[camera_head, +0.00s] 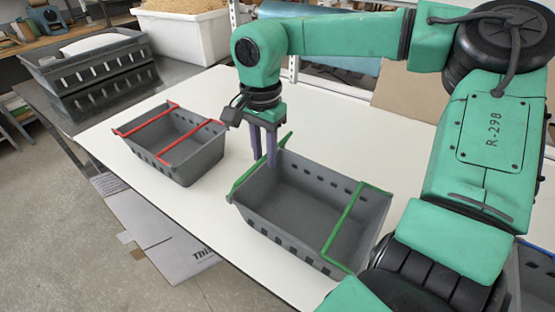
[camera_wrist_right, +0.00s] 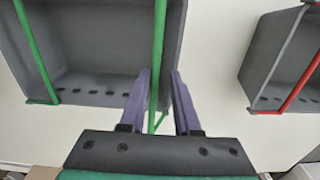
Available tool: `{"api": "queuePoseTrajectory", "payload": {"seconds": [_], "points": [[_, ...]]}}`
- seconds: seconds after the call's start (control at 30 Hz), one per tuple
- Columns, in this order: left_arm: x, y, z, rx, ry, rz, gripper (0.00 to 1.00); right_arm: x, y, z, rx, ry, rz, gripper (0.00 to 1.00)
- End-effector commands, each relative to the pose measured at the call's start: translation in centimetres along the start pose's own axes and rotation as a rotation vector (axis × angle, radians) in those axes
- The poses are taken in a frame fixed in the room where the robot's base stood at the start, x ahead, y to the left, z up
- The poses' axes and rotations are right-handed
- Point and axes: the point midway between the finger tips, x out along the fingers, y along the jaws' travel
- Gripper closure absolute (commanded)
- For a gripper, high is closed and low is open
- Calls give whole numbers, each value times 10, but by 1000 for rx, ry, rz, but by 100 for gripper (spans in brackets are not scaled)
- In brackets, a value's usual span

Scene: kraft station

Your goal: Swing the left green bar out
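The grey crate (camera_head: 300,210) with two green bars stands on the white table. The left green bar (camera_head: 249,175) lies along its left rim. The right green bar (camera_head: 343,232) crosses the crate's top near its right end. My right gripper (camera_head: 271,164) points down at the left bar, fingers apart. In the right wrist view, the left green bar (camera_wrist_right: 158,45) runs between the fingers of my right gripper (camera_wrist_right: 164,72), close to one fingertip; I cannot tell if they touch. The right green bar also shows there at the left (camera_wrist_right: 35,50). My left gripper is not in view.
A grey crate with red bars (camera_head: 182,160) stands to the left, with bare table (camera_head: 225,245) between the crates. A larger dark crate (camera_head: 95,75) stands at the back left. A blue-edged crate (camera_head: 538,275) shows at the right edge. A white bin (camera_head: 185,35) is behind.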

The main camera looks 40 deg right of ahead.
Motion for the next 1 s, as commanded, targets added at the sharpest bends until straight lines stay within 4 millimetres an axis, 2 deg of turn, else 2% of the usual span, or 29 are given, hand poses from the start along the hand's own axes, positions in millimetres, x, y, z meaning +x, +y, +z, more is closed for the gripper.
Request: {"api": "queuePoseTrajectory", "payload": {"seconds": [1.0], "points": [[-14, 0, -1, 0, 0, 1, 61, -5, -43, 0, 0, 1, 0, 70]]}}
